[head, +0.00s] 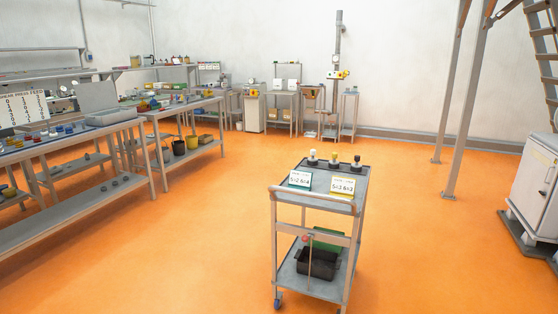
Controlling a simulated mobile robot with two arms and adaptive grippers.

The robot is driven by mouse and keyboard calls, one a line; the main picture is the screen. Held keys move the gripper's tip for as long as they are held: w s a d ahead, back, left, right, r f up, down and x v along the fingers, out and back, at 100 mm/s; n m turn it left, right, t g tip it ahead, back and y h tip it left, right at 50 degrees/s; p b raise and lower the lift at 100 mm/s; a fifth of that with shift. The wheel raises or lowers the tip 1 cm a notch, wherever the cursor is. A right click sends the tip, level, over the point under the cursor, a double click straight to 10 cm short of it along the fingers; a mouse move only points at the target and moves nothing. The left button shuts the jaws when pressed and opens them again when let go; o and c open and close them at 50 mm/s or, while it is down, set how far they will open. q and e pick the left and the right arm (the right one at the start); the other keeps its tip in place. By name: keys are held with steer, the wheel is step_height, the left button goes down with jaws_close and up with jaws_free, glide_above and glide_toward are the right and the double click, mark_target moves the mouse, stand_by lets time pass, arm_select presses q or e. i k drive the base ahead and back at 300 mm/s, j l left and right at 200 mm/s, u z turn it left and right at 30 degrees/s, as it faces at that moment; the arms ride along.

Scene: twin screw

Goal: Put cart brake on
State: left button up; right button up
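A grey metal cart (358,205) stands on the orange floor, right of the middle in the head view. It has a push handle (312,200) on its near side and castor wheels, one of which shows at the front left (278,303). A thin upright rod (310,262) with a small red part (305,238) at its top is on the near side of the cart; I cannot tell whether it is the brake or how it is set. Neither of my grippers is in view.
The cart's top holds two label cards (300,179) and several small fittings (334,159). Its lower shelf holds a dark bin (316,264) and a green item. Workbenches (150,170) line the left, and a white cabinet (535,185) stands at right. Floor around the cart is clear.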

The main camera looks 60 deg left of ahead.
mark_target(305, 238)
steer(key=u, duration=1.75)
